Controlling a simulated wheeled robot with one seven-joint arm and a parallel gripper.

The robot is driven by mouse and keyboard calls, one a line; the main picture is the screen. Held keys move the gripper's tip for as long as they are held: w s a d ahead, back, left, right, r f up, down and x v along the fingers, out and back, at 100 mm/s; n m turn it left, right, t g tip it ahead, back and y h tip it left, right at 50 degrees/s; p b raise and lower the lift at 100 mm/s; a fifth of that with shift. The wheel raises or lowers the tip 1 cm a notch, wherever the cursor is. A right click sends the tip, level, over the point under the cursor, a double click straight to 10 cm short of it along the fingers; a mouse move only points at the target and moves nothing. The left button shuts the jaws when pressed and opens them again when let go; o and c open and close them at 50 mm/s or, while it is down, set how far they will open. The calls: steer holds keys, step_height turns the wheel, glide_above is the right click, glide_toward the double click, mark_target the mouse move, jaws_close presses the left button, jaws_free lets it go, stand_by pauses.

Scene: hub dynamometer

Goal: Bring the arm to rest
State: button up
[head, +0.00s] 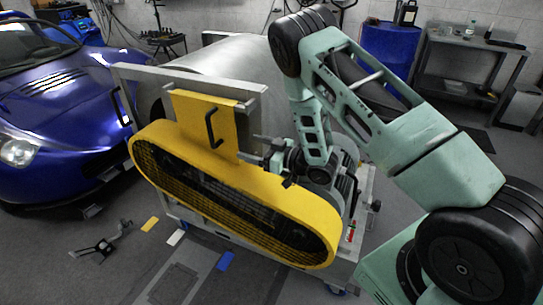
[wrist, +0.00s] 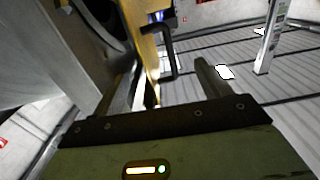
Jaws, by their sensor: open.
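My arm is bent high over the machine in the head view. My gripper (head: 262,150) points left, beside the upright yellow panel with a black handle (head: 212,128). In the wrist view my gripper (wrist: 165,78) is open, its two fingers apart with nothing held between them. The black handle (wrist: 170,50) shows past the fingertips, on the edge of the yellow panel (wrist: 149,68). The handle looks apart from the fingers. The fingertips are small and partly hidden in the head view.
The yellow belt guard (head: 235,195) lies just below my gripper. A grey roller (head: 225,70) and metal frame stand behind it. A blue car (head: 50,100) is at left, a blue drum (head: 390,45) and grey workbench (head: 465,42) at back right. Floor at front is mostly open.

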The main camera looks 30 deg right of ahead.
steer(key=v, duration=0.6)
steer(key=shift+b, duration=0.4)
steer(key=w+a+r+g+h, duration=0.2)
steer(key=w+a+r+h, duration=0.15)
steer(key=a, duration=0.35)
steer(key=s+a+r+m+g+h, duration=0.1)
steer(key=s+a+r+g+h, duration=0.25)
steer(key=s+a, duration=0.35)
steer(key=s+a+r+g+h, duration=0.1)
steer(key=s+r+g, duration=0.1)
steer(key=s, duration=0.7)
steer(key=s+a+r+n+g+h, duration=0.1)
steer(key=s+g, duration=0.3)
steer(key=s, duration=0.5)
steer(key=s+a+r+g+h, duration=0.1)
steer(key=s+a+r+g, duration=0.1)
steer(key=s, duration=0.7)
steer(key=shift+s+r+g, duration=0.2)
steer(key=shift+r+g, duration=0.35)
